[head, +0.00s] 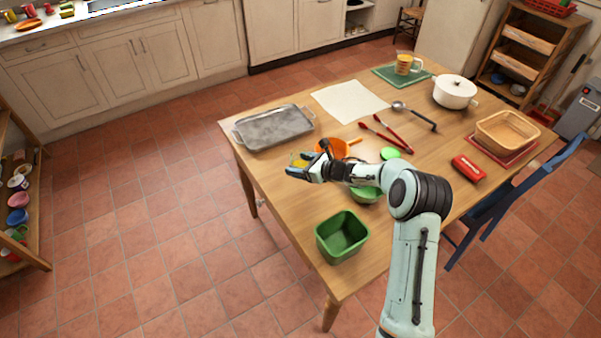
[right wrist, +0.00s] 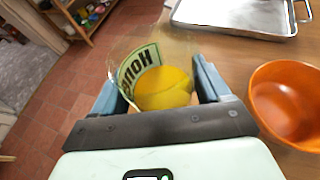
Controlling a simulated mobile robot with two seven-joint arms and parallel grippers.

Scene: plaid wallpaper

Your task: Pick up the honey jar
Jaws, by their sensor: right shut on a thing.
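The honey jar (right wrist: 163,88) is a clear jar with yellow content and a pale label with dark letters, partly reading "HON". It is between the two fingers of my right gripper (right wrist: 158,90) in the right wrist view, and the gripper is shut on it. I cannot tell whether the jar touches the table. My left gripper is not in view.
An orange bowl (right wrist: 288,100) is right beside the gripper. A metal tray (head: 272,129) lies behind it, and a green tub (head: 342,236) stands in front. Red tongs (head: 386,135), a ladle (head: 414,115) and a white pot (head: 455,92) stand farther right on the wooden table (head: 290,230).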

